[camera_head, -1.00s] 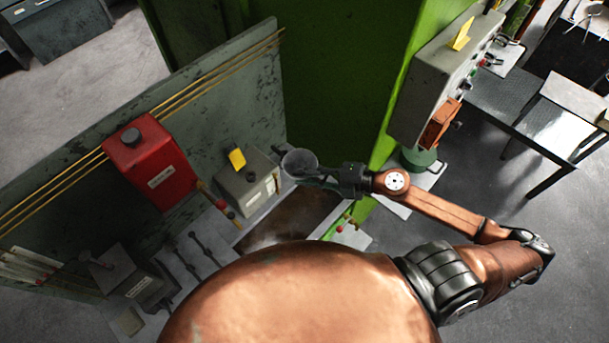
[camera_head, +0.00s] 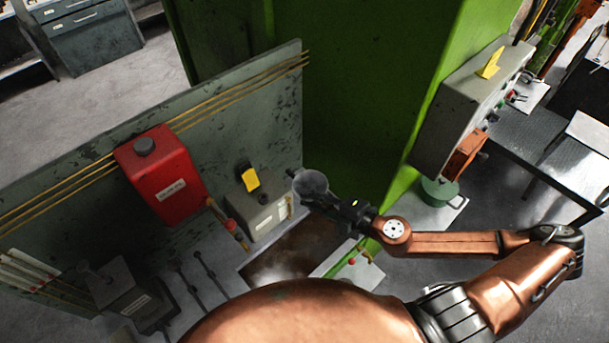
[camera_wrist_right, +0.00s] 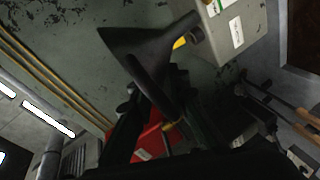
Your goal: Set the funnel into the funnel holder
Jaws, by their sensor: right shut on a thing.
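The funnel (camera_head: 311,183) is dark grey, with its wide mouth facing up toward the head camera. My right gripper (camera_head: 325,201) is shut on it, to the right of a grey box in the picture. In the right wrist view the funnel (camera_wrist_right: 138,50) shows from the side, its wide end toward the upper left, and the gripper fingers (camera_wrist_right: 160,108) are around its narrower part. I cannot make out the funnel holder for certain in either view. My left gripper is not in view.
A red canister (camera_head: 162,178) and a grey box (camera_head: 257,206) with a yellow part stand along the grey panel (camera_head: 240,120). The green press column (camera_head: 350,90) rises behind the funnel. A control box (camera_head: 470,100) is at right, with a green pot (camera_head: 438,191) below it.

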